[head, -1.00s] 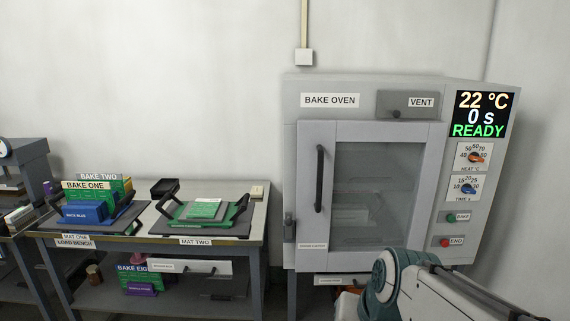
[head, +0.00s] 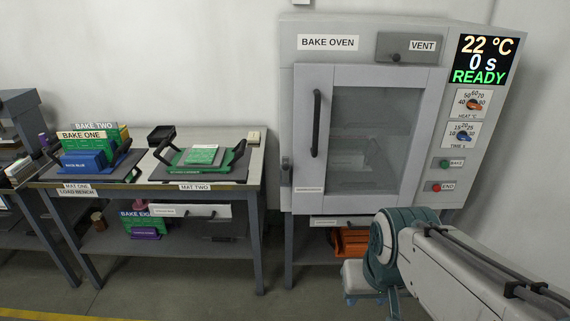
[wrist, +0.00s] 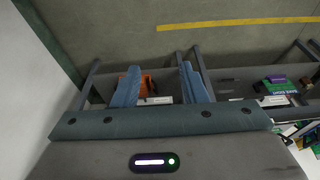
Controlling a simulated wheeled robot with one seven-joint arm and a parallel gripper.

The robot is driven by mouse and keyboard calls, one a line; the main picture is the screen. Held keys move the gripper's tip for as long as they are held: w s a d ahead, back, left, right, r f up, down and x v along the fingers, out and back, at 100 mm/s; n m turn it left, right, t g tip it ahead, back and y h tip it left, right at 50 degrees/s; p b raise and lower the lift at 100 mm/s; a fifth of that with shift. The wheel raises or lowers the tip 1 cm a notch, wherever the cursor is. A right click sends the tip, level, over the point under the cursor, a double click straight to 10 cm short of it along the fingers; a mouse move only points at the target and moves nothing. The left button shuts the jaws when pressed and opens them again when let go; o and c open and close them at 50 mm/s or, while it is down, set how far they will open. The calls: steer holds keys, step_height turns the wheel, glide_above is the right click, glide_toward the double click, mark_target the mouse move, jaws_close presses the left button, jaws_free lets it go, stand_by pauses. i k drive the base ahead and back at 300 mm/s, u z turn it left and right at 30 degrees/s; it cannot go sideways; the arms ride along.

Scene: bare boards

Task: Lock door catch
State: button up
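The bake oven's door (head: 420,140) is a pale grey frame around a window, with a black upright handle (head: 316,123) on its left side. It looks shut or nearly shut; I cannot tell if a small gap remains. The door catch (head: 286,168) is a small dark grey piece at the left edge of the oven front, low beside the door. Its exact position is too small to read. My gripper (wrist: 159,70) shows in the wrist view with its two blue fingers apart and nothing between them.
The oven display (head: 482,60) reads 22 °C, 0 s, READY. Dials and the BAKE and END buttons sit below it. Left stands the load bench (head: 258,150) with mats, trays and boards. An orange object (head: 350,242) lies under the oven. Floor before the bench is clear.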

mark_target(285, 166)
steer(key=k, duration=0.55)
steer(key=u, duration=0.85)
steer(key=i, duration=1.45)
steer(key=z, duration=0.35)
